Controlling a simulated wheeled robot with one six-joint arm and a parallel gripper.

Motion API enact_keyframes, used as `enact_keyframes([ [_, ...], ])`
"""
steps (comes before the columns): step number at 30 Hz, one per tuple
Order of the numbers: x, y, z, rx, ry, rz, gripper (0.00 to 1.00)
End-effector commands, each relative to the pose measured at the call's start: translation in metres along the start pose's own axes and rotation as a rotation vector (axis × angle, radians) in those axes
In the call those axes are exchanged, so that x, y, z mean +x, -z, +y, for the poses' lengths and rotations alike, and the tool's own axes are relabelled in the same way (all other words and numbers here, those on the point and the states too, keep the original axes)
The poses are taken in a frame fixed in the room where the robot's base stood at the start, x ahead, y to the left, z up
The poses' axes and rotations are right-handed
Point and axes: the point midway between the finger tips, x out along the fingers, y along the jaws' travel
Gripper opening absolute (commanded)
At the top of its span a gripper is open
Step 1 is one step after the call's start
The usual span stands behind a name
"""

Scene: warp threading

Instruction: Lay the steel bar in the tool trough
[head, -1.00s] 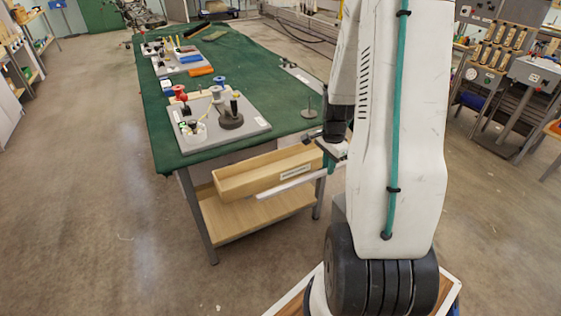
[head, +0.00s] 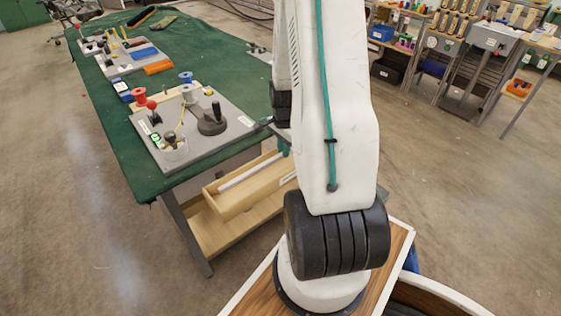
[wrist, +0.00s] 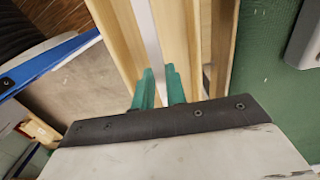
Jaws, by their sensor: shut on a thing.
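The steel bar (head: 250,172) is a thin pale strip. It lies lengthwise between the long walls of the wooden tool trough (head: 236,207), at the near end of the green table. My gripper (head: 284,148) is at the right end of the trough, partly hidden by my arm. In the wrist view, my gripper's teal fingers (wrist: 161,82) are shut on the bar (wrist: 148,30), which runs away from them between the pale wooden trough walls (wrist: 118,40). I cannot tell whether the bar touches the trough floor.
A grey board (head: 212,142) with spools, a red-knobbed lever and a black-handled disc stands on the green-covered table (head: 120,150) above the trough. A wooden shelf (head: 208,240) is below. Open floor (head: 80,220) lies to the left.

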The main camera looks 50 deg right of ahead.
Motion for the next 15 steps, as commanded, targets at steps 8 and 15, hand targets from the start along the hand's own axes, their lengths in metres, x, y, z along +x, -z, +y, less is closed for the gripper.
enact_keyframes([
  [8,0.025,-0.001,-0.001,-0.001,0.000,0.000,0.00],
  [15,0.055,-0.002,-0.001,-0.004,0.000,0.000,0.00],
])
